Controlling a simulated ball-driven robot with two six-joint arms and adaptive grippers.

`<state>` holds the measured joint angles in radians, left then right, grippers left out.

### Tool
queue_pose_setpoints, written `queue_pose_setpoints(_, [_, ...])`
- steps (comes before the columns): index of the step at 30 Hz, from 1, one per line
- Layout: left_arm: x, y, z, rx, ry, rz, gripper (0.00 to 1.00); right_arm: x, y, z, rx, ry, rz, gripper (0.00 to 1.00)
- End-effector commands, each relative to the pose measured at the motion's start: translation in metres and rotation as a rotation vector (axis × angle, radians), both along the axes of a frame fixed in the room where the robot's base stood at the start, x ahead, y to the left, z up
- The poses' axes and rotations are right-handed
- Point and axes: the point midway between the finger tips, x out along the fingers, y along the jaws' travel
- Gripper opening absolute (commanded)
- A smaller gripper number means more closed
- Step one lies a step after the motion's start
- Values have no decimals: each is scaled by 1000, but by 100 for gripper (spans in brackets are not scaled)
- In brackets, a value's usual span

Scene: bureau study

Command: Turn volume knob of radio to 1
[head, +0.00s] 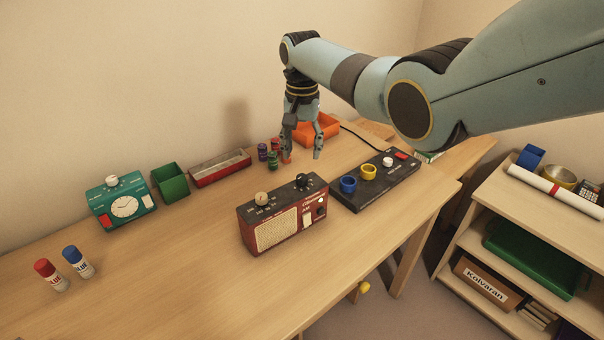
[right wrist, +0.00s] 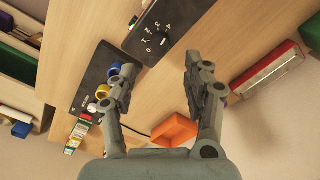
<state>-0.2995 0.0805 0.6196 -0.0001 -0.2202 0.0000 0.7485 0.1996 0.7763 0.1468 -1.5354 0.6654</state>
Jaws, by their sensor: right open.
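The radio (head: 272,230) is a red box with a black top and a pale speaker grille, standing on the desk. Its top carries a beige knob (head: 262,198) and a black knob (head: 302,181). In the right wrist view, a black knob (right wrist: 164,39) sits beside a scale of white numbers from 0 up to 4; its exact setting is too small to tell. My right gripper (head: 302,152) is open and empty, above the desk behind the radio. Its spread fingers show in the right wrist view (right wrist: 159,70), with the knob beyond the gap. My left gripper is out of view.
A black panel (head: 372,190) with blue, yellow and white knobs stands close right of the radio. Several small bottles (head: 272,160) and an orange bin (head: 318,132) are near my gripper. A teal timer (head: 122,205) stands left.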

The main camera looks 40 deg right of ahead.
Motion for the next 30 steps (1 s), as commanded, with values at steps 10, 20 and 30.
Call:
queue_pose_setpoints(10, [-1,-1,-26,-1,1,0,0,0,0,-68,-1,1,2,51])
queue_pose_setpoints(20, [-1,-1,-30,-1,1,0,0,0,0,-78,-1,-2,3,51])
queue_pose_setpoints(30, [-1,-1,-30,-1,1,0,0,0,0,-78,-1,-2,3,22])
